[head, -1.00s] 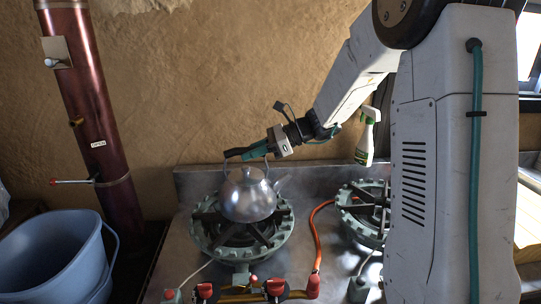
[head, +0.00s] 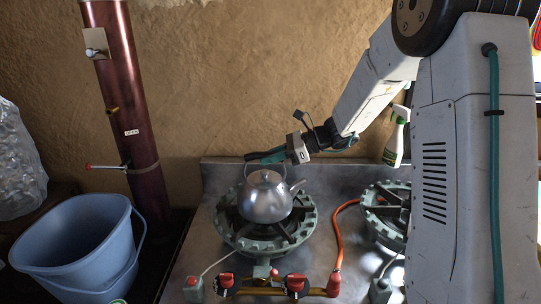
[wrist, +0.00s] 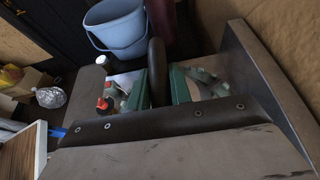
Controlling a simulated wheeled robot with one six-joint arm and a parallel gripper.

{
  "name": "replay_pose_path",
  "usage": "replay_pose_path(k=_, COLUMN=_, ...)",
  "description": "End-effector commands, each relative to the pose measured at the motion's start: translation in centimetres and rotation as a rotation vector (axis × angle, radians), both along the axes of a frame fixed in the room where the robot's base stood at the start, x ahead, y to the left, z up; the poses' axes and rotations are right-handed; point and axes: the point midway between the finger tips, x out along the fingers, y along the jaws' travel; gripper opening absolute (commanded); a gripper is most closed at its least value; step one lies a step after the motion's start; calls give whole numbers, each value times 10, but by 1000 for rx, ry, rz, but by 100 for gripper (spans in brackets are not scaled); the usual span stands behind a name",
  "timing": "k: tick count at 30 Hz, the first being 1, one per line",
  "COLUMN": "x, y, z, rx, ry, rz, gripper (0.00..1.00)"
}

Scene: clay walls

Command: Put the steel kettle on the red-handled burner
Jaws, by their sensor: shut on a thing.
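The steel kettle (head: 266,198) is upright over the left burner (head: 247,243), roughly centred, its spout to the right. I cannot tell whether its base rests on the grate or hangs just above it. My gripper (head: 265,156) is shut on the kettle's top handle, its teal fingers reaching in from the right. In the wrist view, the dark curved handle (wrist: 157,70) sits between the two teal fingers of my gripper (wrist: 159,88). Red-handled taps (head: 297,283) are on the pipe in front of the left burner.
A second burner (head: 385,212) stands to the right, partly behind my arm. An orange hose (head: 337,235) runs between the burners. A spray bottle (head: 395,138) shows at the back right. A blue bucket (head: 70,245) and dark red pipe (head: 130,120) are at left.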

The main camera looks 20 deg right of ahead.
Motion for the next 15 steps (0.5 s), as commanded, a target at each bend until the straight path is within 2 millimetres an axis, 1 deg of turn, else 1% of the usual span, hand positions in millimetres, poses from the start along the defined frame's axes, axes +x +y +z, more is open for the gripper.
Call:
replay_pose_path(k=1, x=1, y=0, z=0, rx=1, ry=-2, rz=-1, gripper=0)
replay_pose_path(k=2, x=0, y=0, z=-1, rx=0, ry=0, rz=0, gripper=29)
replay_pose_path(k=3, x=0, y=0, z=-1, rx=0, ry=0, rz=0, gripper=40)
replay_pose_path(k=4, x=0, y=0, z=-1, rx=0, ry=0, rz=0, gripper=42)
replay_pose_path(k=13, x=0, y=0, z=1, rx=0, ry=0, rz=0, gripper=42)
replay_pose_path(k=15, x=-1, y=-4, z=3, rx=0, ry=0, rz=-2, gripper=42)
